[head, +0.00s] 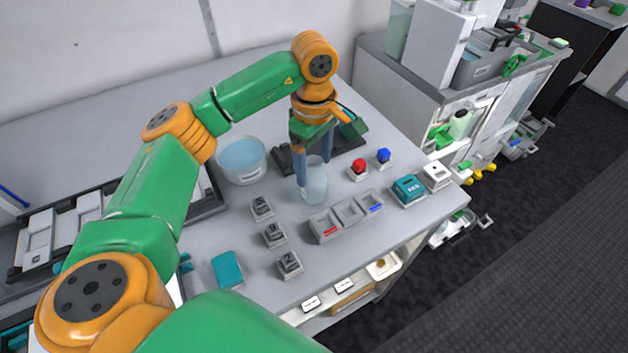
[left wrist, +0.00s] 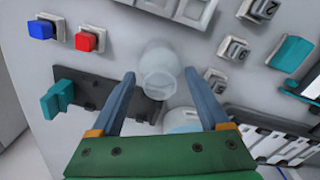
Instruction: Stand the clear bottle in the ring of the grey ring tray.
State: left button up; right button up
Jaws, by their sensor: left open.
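The clear bottle (head: 316,188) stands on the grey table, in front of a dark grey tray-like base (head: 346,144). My left gripper (head: 312,178) points down at it, open, with one finger on each side. In the left wrist view the bottle (left wrist: 160,72) shows between the two fingertips (left wrist: 159,76); I cannot tell if they touch it. The dark base (left wrist: 100,96) also shows there, with a teal block on one end. My gripper and the bottle partly hide it, and I cannot make out a ring on it. My right gripper is not in view.
A tub of bluish liquid (head: 242,160) stands left of the bottle. Red (head: 359,168) and blue (head: 383,156) buttons are to its right. A grey three-compartment tray (head: 345,214), several numbered blocks (head: 274,234) and a teal box (head: 408,190) lie nearer the front edge.

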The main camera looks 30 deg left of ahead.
pick_arm(q)
grip_shut()
jog(key=shift+r, duration=0.1)
dwell(0.3)
